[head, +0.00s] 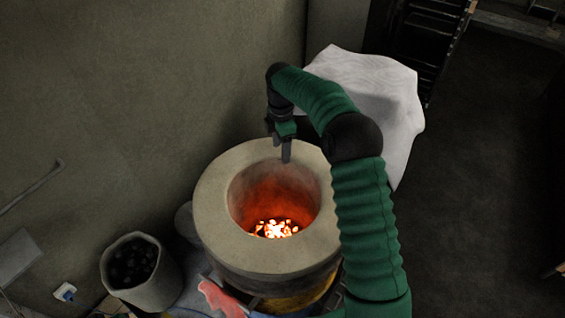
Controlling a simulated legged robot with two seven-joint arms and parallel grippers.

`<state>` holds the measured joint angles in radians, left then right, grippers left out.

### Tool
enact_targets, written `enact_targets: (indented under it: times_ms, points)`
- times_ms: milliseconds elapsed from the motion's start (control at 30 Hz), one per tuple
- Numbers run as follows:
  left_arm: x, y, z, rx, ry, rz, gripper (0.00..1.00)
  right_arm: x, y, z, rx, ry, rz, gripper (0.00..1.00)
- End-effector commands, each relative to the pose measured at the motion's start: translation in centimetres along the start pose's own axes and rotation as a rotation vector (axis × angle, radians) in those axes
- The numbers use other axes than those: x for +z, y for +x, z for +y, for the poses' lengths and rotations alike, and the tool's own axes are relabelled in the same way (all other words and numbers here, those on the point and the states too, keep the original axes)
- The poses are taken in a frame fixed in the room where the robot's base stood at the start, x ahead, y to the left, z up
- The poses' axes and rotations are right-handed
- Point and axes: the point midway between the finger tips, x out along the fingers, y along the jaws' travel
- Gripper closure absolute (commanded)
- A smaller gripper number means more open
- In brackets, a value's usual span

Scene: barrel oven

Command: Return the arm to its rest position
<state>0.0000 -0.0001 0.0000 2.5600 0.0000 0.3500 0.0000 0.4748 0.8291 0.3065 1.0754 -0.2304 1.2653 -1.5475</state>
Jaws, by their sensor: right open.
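My right arm, in a green sleeve, comes in from the lower right and bends over the far side of the barrel oven. My right gripper (286,152) points down above the oven's far rim; it is open, and I see nothing held in it. The barrel oven (219,208) is round with a thick pale rim. Glowing coals (275,229) lie at the bottom of its opening. My left gripper is not in the head view.
A table under a white cloth (400,95) stands behind the arm. A bucket of dark coal (150,285) stands left of the oven. A red item (217,297) lies at the oven's front. A wall fills the left; a dark rack (425,40) stands at the back. Floor at right is clear.

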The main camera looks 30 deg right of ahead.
Motion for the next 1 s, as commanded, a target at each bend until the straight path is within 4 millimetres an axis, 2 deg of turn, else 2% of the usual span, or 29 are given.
enact_targets:
  times_ms: [433, 567, 667, 767, 900, 1000]
  points:
    - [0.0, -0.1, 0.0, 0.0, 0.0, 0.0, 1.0, 0.0, -0.3, 0.0, 0.0, 0.001, 0.0, 0.4]
    - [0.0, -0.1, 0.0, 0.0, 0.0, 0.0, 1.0, -1.2, -0.3, -0.7, 0.008, 0.041, -0.005, 0.4]
    - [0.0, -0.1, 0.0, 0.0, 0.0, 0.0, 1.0, -3.7, -0.2, -2.4, 0.03, 0.146, -0.011, 0.4]
    - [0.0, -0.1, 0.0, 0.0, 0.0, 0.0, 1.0, -6.5, 0.1, -5.3, 0.063, 0.308, -0.01, 0.4]
    - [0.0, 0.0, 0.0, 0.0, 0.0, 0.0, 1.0, -9.3, 1.0, -10.2, 0.107, 0.562, 0.014, 0.4]
    - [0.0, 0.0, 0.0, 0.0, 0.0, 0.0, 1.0, -10.6, 1.7, -14.3, 0.134, 0.757, 0.047, 0.4]
